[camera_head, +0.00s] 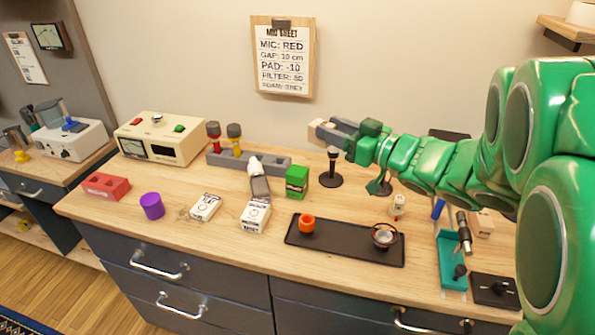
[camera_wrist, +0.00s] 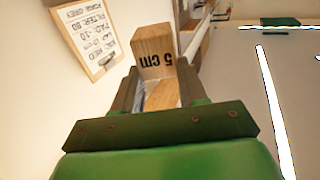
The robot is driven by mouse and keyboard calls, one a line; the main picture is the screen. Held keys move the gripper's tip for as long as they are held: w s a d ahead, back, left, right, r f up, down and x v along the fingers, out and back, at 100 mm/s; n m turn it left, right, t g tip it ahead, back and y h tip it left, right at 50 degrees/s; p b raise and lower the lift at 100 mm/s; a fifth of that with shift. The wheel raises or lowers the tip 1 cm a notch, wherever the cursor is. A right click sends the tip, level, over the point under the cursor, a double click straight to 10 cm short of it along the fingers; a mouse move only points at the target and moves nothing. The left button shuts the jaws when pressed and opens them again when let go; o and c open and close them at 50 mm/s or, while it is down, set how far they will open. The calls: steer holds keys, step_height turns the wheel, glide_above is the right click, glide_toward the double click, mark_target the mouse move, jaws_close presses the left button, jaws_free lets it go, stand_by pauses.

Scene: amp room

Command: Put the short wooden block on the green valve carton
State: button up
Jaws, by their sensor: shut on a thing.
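My gripper (camera_head: 332,131) is raised above the back of the bench and shut on a wooden block (camera_head: 316,126). In the wrist view, the block (camera_wrist: 153,52) sticks out between the fingers (camera_wrist: 155,88) and bears the mark "5 cm". The green carton (camera_head: 297,181) stands upright on the bench, below and a little left of the gripper in the head view. The top of the carton looks bare. The held block is apart from it.
A black microphone-like stand (camera_head: 331,172) is right of the carton. A grey rack (camera_head: 222,160) with bottles and a dark grey item (camera_head: 260,187) are to its left. A black tray (camera_head: 340,243) with an orange cup lies in front. Small white boxes (camera_head: 255,217) stand nearby.

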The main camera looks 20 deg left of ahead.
steer(key=s+a, duration=0.1)
steer(key=a, duration=0.2)
glide_above(297, 182)
steer(key=w+d, duration=0.2)
steer(key=shift+f, duration=9.1)
steer(key=shift+s+d+g, duration=0.15)
steer(key=shift+g, duration=0.15)
steer(key=o, duration=1)
steer(key=shift+o, duration=0.2)
steer(key=shift+r, duration=0.1)
